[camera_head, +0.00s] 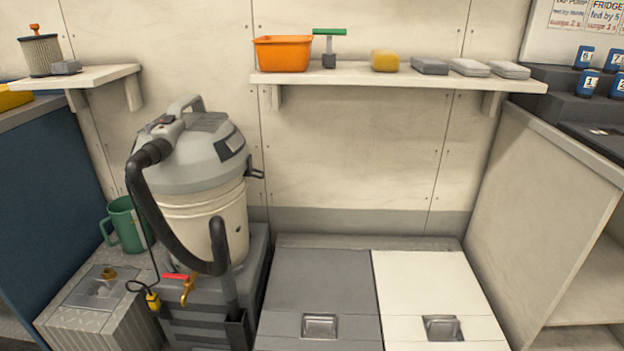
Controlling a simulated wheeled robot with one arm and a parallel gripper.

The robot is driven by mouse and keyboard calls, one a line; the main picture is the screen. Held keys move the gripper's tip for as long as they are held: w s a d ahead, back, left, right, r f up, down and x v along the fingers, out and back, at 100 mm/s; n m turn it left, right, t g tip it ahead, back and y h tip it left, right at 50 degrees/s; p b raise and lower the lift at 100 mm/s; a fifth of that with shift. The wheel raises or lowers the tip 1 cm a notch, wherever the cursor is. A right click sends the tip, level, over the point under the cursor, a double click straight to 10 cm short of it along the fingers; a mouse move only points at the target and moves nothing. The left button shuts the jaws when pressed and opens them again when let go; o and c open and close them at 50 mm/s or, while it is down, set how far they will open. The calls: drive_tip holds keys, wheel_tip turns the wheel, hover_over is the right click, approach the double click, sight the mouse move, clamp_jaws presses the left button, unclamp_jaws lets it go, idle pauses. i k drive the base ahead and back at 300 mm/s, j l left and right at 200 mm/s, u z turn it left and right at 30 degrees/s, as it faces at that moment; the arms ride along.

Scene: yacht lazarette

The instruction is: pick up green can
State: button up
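A green can (127,224), like a jug with a handle on its left side, stands at the lower left. It is on or just behind a grey ribbed box with a metal plate on top. The grey and cream vacuum (197,180) stands to its right, and the vacuum's black hose passes close to the can's right side. The can's base is partly hard to make out. My gripper is not in view.
A blue panel (50,190) stands left of the can. A yellow-tagged cord (153,300) and red-handled brass valve (186,287) are in front of the vacuum. A shelf (400,80) holds an orange bin (282,54). Grey and white lids (318,290) lie clear at right.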

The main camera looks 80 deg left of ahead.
sight(123, 216)
drive_tip(key=u, duration=3.75)
drive_tip(key=i+j+z, duration=0.15)
drive_tip(key=z, duration=0.5)
drive_tip(key=i+j+z, duration=0.1)
drive_tip(key=j, duration=0.25)
drive_tip(key=i+j+z, duration=0.15)
drive_tip(key=i+j, duration=0.15)
drive_tip(key=i+j+z, duration=0.1)
drive_tip(key=j, duration=0.35)
drive_tip(key=i+j+z, duration=0.1)
drive_tip(key=j, duration=0.3)
drive_tip(key=i+j+z, duration=0.1)
drive_tip(key=i+j, duration=0.15)
drive_tip(key=j, duration=0.2)
drive_tip(key=i+j, duration=0.1)
drive_tip(key=j, duration=0.25)
drive_tip(key=i+j, duration=0.15)
drive_tip(key=j, duration=0.15)
